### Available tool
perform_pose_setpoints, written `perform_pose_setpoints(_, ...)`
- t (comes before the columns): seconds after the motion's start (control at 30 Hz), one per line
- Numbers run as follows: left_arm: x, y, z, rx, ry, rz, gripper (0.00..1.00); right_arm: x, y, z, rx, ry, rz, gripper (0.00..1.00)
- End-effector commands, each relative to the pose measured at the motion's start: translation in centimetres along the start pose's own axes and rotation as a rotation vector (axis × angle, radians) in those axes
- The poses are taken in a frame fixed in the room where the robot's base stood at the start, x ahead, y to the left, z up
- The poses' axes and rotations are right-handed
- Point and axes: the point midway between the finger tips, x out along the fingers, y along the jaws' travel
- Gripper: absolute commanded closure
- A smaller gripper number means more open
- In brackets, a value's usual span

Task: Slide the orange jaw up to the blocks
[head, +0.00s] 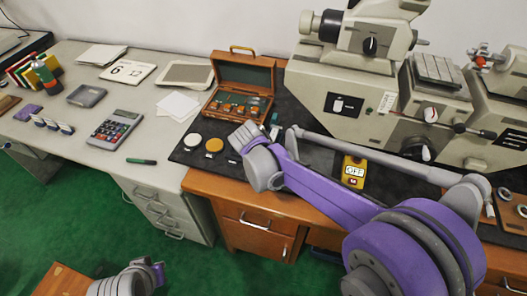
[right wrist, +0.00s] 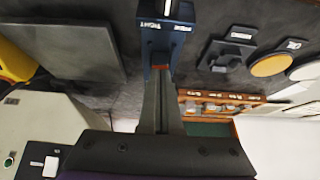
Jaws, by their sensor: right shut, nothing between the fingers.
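In the right wrist view a blue fixture (right wrist: 168,38) with small white lettering lies straight ahead of my right gripper (right wrist: 160,76). A small orange-red strip (right wrist: 160,67) shows at its near end, right at the fingertips; I cannot tell whether they touch it. The right fingers are shut together with nothing between them. Any blocks inside the fixture cannot be made out. In the head view my right wrist hangs over the dark mat and hides its fingertips. My left gripper (head: 157,272) is low at the bottom left, away from the desk; its fingers are unclear.
An orange disc (head: 214,145) and a white disc (head: 192,140) lie left of my right wrist. An open wooden case (head: 243,76) stands behind. A large beige machine (head: 345,88) and a yellow OFF box (head: 354,171) stand to the right. A calculator (head: 116,128) lies left.

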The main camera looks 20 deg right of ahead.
Motion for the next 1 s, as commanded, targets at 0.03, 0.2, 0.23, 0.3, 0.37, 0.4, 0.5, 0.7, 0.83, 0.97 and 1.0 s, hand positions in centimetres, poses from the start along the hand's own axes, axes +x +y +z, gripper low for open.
perform_pose_setpoints(0.03, 0.0, 0.0, 0.0, 0.0, 0.0, 0.0, 1.0, 0.1, 0.0, -0.2, 0.0, 0.001, 0.0, 1.0)
perform_pose_setpoints(0.2, 0.0, 0.0, 0.0, 0.0, 0.0, 0.0, 1.0, 0.2, 0.0, -0.3, 0.0, 0.003, 0.0, 1.0)
perform_pose_setpoints(0.23, 0.0, 0.0, 0.0, 0.0, 0.0, 0.0, 1.0, 0.1, 0.0, -0.3, 0.0, 0.003, 0.0, 1.0)
perform_pose_setpoints(0.3, 0.0, 0.0, 0.0, 0.0, 0.0, 0.0, 1.0, 0.1, 0.0, -0.2, -0.001, 0.003, 0.0, 1.0)
perform_pose_setpoints(0.37, 0.0, 0.0, 0.0, 0.0, 0.0, 0.0, 1.0, -0.1, 0.0, 0.0, -0.001, 0.003, -0.001, 1.0)
perform_pose_setpoints(0.4, 0.0, 0.0, 0.0, 0.0, 0.0, 0.0, 1.0, -0.2, 0.0, 0.1, -0.001, 0.003, -0.001, 1.0)
perform_pose_setpoints(0.5, 0.0, 0.0, 0.0, 0.0, 0.0, 0.0, 1.0, -0.4, 0.0, 0.6, 0.0, 0.002, 0.0, 1.0)
perform_pose_setpoints(0.7, 0.0, 0.0, 0.0, 0.0, 0.0, 0.0, 1.0, -1.0, 0.0, 1.4, -0.001, 0.001, 0.0, 1.0)
perform_pose_setpoints(0.83, -0.1, 0.0, -0.1, 0.0, 0.0, 0.0, 1.0, -1.1, 0.0, 1.6, -0.001, 0.002, 0.0, 1.0)
perform_pose_setpoints(0.97, -0.4, 0.0, -0.4, 0.0, 0.003, 0.0, 1.0, -1.6, 0.0, 1.3, 0.0, 0.002, 0.0, 1.0)
perform_pose_setpoints(1.0, -0.6, 0.0, -0.6, 0.0, 0.005, 0.0, 1.0, -1.9, 0.0, 1.2, 0.0, 0.002, -0.001, 1.0)
